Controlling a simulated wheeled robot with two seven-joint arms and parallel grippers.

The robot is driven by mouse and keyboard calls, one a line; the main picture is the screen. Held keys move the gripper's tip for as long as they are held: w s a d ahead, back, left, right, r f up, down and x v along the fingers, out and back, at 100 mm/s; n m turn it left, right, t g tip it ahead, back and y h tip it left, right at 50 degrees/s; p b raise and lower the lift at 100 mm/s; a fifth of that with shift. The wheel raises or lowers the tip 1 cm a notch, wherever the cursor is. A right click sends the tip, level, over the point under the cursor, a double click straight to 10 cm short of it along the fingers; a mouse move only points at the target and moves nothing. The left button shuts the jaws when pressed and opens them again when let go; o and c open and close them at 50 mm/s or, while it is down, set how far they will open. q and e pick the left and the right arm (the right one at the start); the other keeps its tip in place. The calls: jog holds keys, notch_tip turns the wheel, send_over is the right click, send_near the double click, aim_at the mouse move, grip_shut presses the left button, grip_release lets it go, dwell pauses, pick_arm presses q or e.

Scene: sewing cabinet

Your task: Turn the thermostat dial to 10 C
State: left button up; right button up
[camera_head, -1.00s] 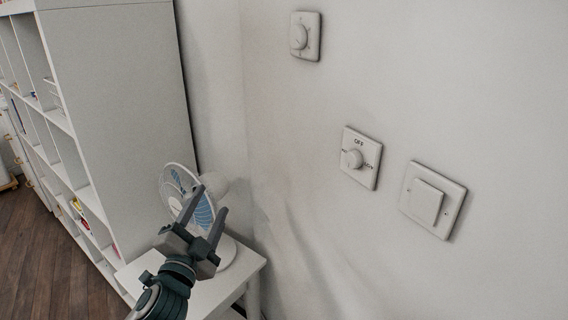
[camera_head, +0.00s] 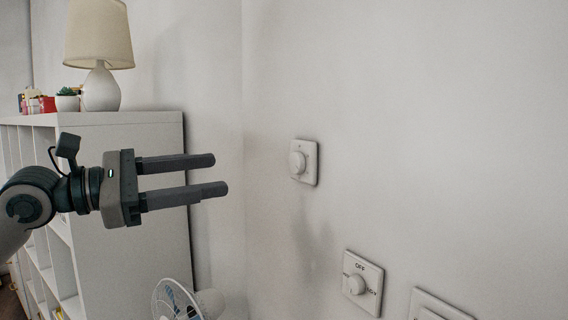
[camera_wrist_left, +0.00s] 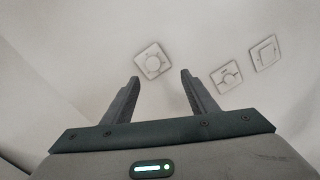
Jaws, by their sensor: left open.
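An upper white dial on a square plate (camera_head: 303,162), which looks like the thermostat, is on the wall right of centre in the head view. Its markings are too small to read. In the left wrist view the same dial (camera_wrist_left: 153,63) shows ahead, between and beyond the fingertips. My left gripper (camera_head: 219,174) is open and empty, its fingers pointing right toward the wall, left of the dial and apart from it. Its two fingers also show in the left wrist view (camera_wrist_left: 160,77). My right gripper is not in view.
A lower dial marked OFF (camera_head: 362,284) and a flat switch (camera_head: 437,306) are lower right on the wall. A white shelf unit (camera_head: 150,135) with a lamp (camera_head: 100,90) stands behind my left arm; a fan (camera_head: 175,302) is below. The wall around the upper dial is clear.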

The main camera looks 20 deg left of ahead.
pick_arm(q)
jog(key=shift+w+a+r+t+y, duration=0.15)
jog(key=shift+a+y, duration=0.15)
jog(key=shift+a, duration=0.15)
jog(key=shift+s+a+r+t+y, duration=0.1)
jog(key=shift+a+r+t+y, duration=0.05)
jog(key=shift+a+y, duration=0.2)
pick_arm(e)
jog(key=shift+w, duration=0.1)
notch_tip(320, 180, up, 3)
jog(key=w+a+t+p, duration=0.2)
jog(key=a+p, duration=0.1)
pick_arm(q)
jog(key=p, duration=0.1)
send_near(294, 161)
jog(key=p+x, duration=0.3)
jog(key=x, duration=0.4)
jog(key=shift+w+d, duration=0.25)
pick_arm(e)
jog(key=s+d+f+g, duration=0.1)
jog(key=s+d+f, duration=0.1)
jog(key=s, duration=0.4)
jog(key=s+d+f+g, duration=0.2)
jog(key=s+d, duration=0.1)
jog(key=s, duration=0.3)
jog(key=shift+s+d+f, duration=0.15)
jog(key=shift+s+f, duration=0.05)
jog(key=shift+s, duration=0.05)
pick_arm(q)
jog(key=c, duration=1)
